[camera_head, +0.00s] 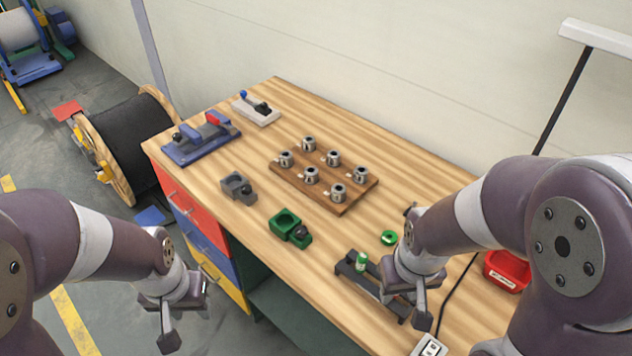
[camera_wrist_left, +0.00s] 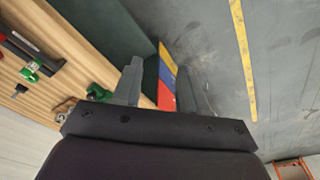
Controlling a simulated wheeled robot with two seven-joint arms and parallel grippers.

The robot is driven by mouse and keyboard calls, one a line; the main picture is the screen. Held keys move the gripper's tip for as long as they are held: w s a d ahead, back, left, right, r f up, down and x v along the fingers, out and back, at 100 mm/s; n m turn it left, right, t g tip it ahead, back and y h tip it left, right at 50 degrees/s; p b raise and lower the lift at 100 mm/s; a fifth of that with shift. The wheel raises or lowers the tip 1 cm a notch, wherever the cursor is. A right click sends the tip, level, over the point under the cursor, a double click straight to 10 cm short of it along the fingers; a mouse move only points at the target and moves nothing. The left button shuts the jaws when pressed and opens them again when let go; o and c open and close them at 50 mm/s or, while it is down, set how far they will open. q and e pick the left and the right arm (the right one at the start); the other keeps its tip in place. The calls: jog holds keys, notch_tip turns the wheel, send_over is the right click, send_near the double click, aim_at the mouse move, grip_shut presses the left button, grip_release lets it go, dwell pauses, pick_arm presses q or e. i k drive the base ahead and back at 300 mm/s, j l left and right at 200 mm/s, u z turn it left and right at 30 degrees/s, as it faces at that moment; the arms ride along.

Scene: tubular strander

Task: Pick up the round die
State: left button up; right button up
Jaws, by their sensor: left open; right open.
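A small green ring with a central hole (camera_head: 389,238) lies flat on the wooden workbench; it looks like the round die. Several round grey metal pieces also sit on a brown wooden board (camera_head: 341,208). My right gripper (camera_head: 406,306) is open over the bench's front right, below the ring in the picture and apart from it. My left gripper (camera_head: 187,322) is open and empty in front of the bench, off its edge.
A green block with a round recess (camera_head: 284,221) and a grey one (camera_head: 234,184) stand on the workbench (camera_head: 240,110). A dark stand (camera_head: 350,271) with a green-and-white bottle is beside my right gripper. A red bin (camera_head: 507,270) is at the right. Coloured drawers (camera_head: 187,214) face my left arm.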

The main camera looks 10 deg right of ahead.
aim_at(311, 172)
jog(key=i+z, duration=0.25)
jog(key=z, duration=0.25)
jog(key=i+j+z, duration=0.2)
jog(key=z, duration=0.3)
jog(key=i+j+z, duration=0.25)
jog(key=z, duration=0.2)
